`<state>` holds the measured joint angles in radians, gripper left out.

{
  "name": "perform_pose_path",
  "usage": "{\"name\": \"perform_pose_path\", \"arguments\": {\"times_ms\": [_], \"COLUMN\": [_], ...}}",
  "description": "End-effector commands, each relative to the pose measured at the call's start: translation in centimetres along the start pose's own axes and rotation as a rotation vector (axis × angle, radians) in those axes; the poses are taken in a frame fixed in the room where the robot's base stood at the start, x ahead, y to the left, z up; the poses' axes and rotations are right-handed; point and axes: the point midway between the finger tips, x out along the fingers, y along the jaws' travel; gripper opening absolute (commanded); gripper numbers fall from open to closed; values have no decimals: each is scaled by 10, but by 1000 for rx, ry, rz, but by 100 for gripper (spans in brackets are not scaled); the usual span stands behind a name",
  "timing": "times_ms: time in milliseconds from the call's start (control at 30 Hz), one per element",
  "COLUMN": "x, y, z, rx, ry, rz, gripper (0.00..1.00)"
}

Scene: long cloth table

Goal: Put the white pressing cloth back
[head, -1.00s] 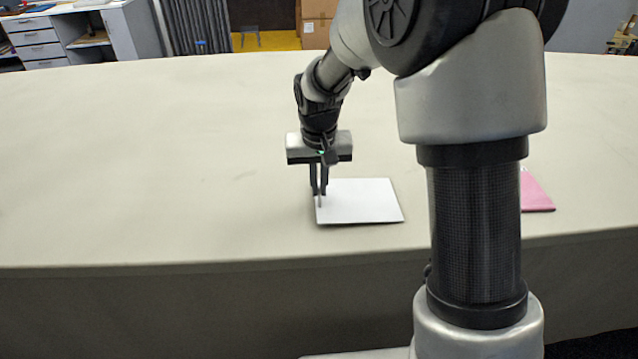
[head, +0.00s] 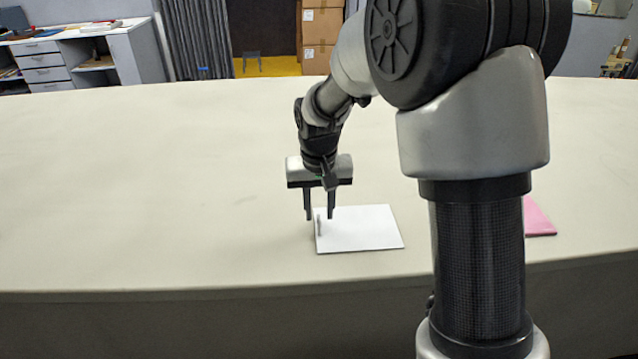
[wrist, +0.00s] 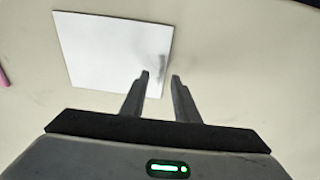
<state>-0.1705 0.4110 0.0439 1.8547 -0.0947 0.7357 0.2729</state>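The white pressing cloth (head: 362,230) lies flat on the table as a neat, roughly square sheet, near the table's front edge and left of my arm's column. It also shows in the wrist view (wrist: 105,50), left of and under the fingertips. My gripper (head: 319,216) is open and empty, pointing down at the cloth's left edge. In the wrist view its fingers (wrist: 160,75) stand apart, with the cloth's edge between or just beneath them. A small grey shadow falls on the cloth there. The exact height of the fingertips above it is hard to tell.
A pink cloth (head: 538,218) lies to the right, partly hidden behind my arm; a bit of pink (wrist: 3,80) shows in the wrist view. The long beige table (head: 150,180) is clear on the left and behind. Its front edge runs close below the white cloth.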

Motion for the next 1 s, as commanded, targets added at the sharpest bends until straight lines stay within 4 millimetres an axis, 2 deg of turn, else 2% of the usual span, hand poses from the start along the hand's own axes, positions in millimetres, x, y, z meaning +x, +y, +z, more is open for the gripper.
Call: {"name": "perform_pose_path", "arguments": {"times_ms": [500,700,867,967,1000], "x": [-122,-153,-167,-191,-205], "y": [-1,0,1,10,16], "z": [-1,-1,1,10,17], "rx": [0,-1,0,1,3], "ry": [6,4,6,27,42], "rz": [-2,-1,-1,-3,-5], "gripper": [28,28,28,28,28]}}
